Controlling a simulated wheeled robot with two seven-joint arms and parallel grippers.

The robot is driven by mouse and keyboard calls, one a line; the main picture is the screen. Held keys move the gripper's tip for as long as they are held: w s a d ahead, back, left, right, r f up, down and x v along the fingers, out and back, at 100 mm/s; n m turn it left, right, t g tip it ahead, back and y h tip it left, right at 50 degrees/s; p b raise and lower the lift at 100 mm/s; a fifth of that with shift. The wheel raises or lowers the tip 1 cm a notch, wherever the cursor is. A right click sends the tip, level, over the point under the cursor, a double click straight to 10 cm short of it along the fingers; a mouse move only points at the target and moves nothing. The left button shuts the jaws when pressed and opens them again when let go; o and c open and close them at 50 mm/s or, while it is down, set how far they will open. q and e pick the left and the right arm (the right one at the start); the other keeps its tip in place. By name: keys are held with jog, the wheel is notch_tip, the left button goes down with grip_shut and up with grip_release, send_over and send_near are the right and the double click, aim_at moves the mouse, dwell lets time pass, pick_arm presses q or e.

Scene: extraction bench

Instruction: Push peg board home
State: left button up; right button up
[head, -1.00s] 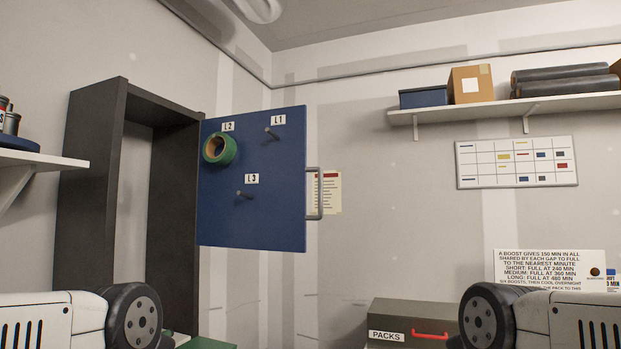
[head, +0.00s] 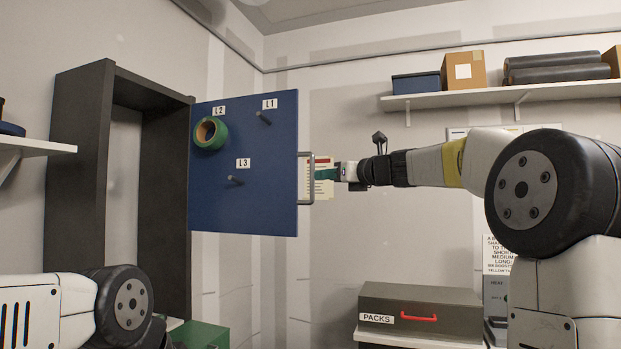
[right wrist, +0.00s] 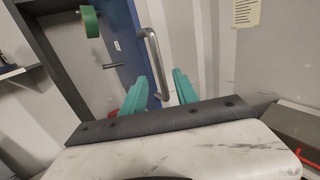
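The blue peg board (head: 260,190) stands swung out from the dark open cabinet frame (head: 80,180) in the head view. It bears pegs labelled L1, L2 and L3, and a green tape roll (head: 211,133) hangs at L2. A grey bar handle (head: 311,178) is on its right edge. My right gripper (head: 326,172) is at the handle, coming from the right. In the right wrist view its teal fingers (right wrist: 158,88) are apart, with the handle (right wrist: 156,62) in line between them. I cannot tell whether they touch it. My left gripper is out of view.
A grey PACKS case (head: 420,305) sits low on the right. A shelf (head: 480,98) with boxes and rolls is above my right arm. A small shelf (head: 35,146) juts out at the left. A green box (head: 203,335) is below the board.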

send_over(312, 200)
jog(key=shift+w+r, duration=0.1)
jog(key=shift+w, duration=0.35)
grip_shut()
dwell(1.3)
